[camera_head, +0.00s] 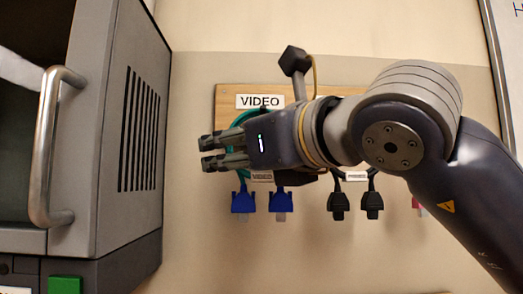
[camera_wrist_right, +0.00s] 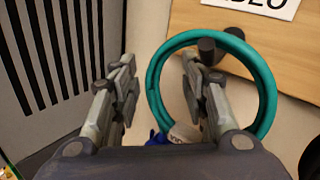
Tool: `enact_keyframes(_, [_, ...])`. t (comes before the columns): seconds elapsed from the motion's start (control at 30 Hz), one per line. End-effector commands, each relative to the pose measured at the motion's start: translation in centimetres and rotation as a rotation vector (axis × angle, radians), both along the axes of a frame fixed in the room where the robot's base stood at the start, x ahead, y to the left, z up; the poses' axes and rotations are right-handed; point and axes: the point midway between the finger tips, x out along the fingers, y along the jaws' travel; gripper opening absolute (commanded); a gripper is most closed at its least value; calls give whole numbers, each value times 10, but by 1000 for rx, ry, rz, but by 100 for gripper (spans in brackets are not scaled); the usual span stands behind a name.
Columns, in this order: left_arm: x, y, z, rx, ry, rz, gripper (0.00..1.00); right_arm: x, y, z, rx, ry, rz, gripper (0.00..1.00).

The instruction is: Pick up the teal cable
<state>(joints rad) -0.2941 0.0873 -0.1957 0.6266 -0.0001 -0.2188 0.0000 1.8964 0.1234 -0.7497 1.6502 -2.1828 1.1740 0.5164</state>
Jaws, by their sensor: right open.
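The teal cable (camera_wrist_right: 264,82) is coiled in a loop that hangs on a dark peg (camera_wrist_right: 208,47) on the wooden board. In the head view, part of the teal cable (camera_head: 238,125) shows behind my right gripper (camera_head: 208,152), which hides much of it. My right gripper (camera_wrist_right: 160,64) is open in the wrist view. The left side of the loop appears between its two fingers, and the right finger appears within the loop's outline. I cannot tell whether the fingers touch the cable. Blue connectors (camera_head: 243,201) hang below. My left gripper is not in view.
The wooden board (camera_head: 228,98) carries a VIDEO sign (camera_head: 260,101). Black connectors (camera_head: 338,204) hang to the right, with a pink one (camera_head: 417,204) beyond. A grey cabinet (camera_head: 105,140) with a metal handle (camera_head: 45,150) and vents stands close at left.

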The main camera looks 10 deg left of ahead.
Motion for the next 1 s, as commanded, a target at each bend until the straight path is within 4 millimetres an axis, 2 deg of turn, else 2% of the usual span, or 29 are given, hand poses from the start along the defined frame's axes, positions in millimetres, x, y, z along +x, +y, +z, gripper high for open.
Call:
enact_keyframes(0.17, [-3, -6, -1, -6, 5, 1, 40, 0, 0, -1, 1, -1, 0, 39])
enact_keyframes(0.33, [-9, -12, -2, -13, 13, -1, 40, 0, 0, 0, 1, -1, 0, 0])
enact_keyframes(0.77, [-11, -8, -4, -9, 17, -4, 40, -2, 0, 2, 2, -3, 0, 0])
enact_keyframes(1.0, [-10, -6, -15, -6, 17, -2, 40, -20, 0, 16, 1, -5, 2, 0])
